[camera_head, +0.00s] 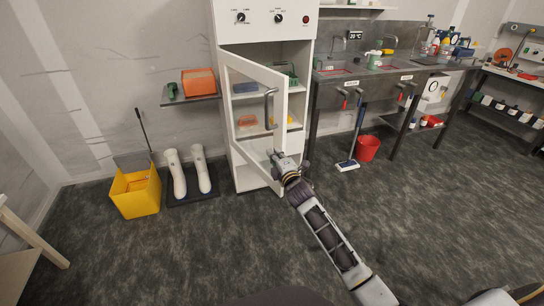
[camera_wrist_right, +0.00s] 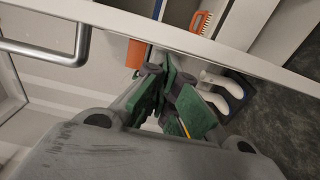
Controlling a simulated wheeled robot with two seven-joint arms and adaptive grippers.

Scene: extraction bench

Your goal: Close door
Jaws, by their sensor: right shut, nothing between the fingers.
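The white-framed glass door (camera_head: 282,105) of the tall white cabinet (camera_head: 264,20) stands partly open, hinged on its left, its free right edge swung out toward me. Its grey bar handle (camera_head: 270,108) is near the free edge; the handle also shows at the upper left of the right wrist view (camera_wrist_right: 80,45). My right gripper (camera_head: 277,157) is at the lower part of the door by the free edge, below the handle. Its green-padded fingers (camera_wrist_right: 168,95) are shut and empty, close to the white door frame (camera_wrist_right: 190,40); contact cannot be told. My left gripper is out of view.
Left of the cabinet are a yellow bucket (camera_head: 136,192), white boots (camera_head: 177,175) on a dark mat and a wall shelf (camera_head: 190,100) with an orange box. A mop (camera_head: 350,160) and red bucket (camera_head: 367,148) stand right. The floor in front is clear.

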